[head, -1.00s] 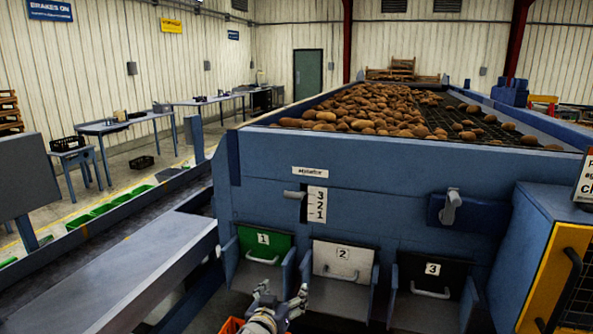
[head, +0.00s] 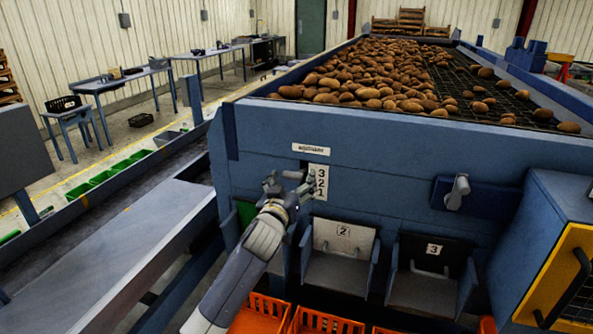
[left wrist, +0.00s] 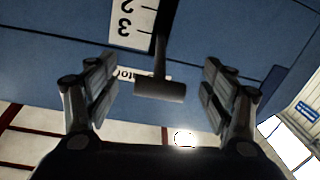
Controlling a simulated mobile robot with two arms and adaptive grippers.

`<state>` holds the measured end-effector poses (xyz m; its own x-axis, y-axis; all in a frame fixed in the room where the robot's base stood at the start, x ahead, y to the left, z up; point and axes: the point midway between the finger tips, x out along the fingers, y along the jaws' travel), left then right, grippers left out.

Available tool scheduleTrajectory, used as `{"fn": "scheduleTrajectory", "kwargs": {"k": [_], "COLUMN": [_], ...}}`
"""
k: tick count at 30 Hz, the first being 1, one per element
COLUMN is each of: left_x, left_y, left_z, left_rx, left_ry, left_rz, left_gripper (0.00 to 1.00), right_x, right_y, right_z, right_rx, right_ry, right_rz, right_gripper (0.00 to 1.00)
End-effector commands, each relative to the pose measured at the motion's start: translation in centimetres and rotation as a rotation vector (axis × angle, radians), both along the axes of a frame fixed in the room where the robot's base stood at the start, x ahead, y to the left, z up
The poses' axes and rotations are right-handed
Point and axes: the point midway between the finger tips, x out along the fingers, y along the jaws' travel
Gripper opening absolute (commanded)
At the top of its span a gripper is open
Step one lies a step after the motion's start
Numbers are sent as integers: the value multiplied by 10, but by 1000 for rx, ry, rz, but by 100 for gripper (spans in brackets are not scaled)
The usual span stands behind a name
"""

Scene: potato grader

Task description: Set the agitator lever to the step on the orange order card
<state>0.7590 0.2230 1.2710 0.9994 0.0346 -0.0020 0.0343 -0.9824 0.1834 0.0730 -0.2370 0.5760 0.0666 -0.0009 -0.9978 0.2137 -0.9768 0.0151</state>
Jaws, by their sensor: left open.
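The agitator lever, a grey T-shaped handle, stands out from a dark slot in the blue grader front, beside the white 3-2-1 scale (head: 319,182). In the left wrist view the lever (left wrist: 160,90) and part of the scale (left wrist: 128,25) appear upside down; the lever looks near the 3. My left gripper (head: 289,186) is in front of the lever. In the left wrist view its open fingers stand either side of the handle, with gaps on both sides. The orange order card is not in view. My right gripper is not in view.
Below are chute doors, with 2 (head: 343,236) and 3 (head: 433,255) readable; my arm partly hides the left one. Orange crates (head: 325,321) stand on the floor beneath. Potatoes (head: 375,75) lie on the top bed.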

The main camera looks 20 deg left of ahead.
Motion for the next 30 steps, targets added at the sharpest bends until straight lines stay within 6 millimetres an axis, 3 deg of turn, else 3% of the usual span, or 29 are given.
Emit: {"fn": "scheduleTrajectory", "kwargs": {"k": [3, 7, 18, 23, 30], "left_x": [15, 26, 37, 37, 37], "left_y": [0, 1, 0, 1, 1], "left_z": [2, 2, 0, 0, 0], "left_rx": [0, 0, 0, 0, 0], "left_ry": [1, 0, 0, 0, 0], "left_rz": [0, 0, -2, -2, -1], "left_gripper": [75, 75, 75, 75, 21], "right_x": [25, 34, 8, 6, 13], "right_y": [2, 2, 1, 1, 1], "right_z": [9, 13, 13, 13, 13], "right_rx": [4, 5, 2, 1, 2], "right_ry": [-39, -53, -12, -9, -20], "right_rz": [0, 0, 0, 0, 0], "right_gripper": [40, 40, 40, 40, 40]}}
